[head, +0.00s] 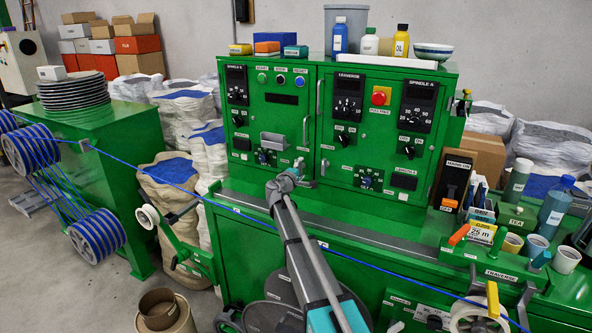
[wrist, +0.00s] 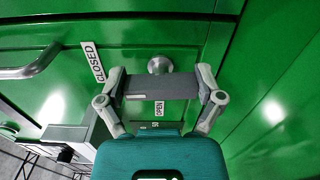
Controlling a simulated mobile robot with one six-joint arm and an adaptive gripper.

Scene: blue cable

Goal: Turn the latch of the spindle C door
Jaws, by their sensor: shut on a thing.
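The left cabinet door (head: 255,118) is green, with a dial panel at its upper left; I cannot read its name for certain. My gripper (head: 290,177) is at the door's lower right edge. In the wrist view my gripper (wrist: 161,88) is shut on the latch (wrist: 159,65). A round metal boss of the latch shows just beyond the fingers. The dark grey bar between the fingers hides part of it, so its exact angle is hard to tell.
A metal pull handle (wrist: 28,66) lies left of the latch in the wrist view. A blue cable (head: 150,178) runs across the front of the machine, passing by my arm. Bottles and a bin (head: 345,22) stand on the cabinet top.

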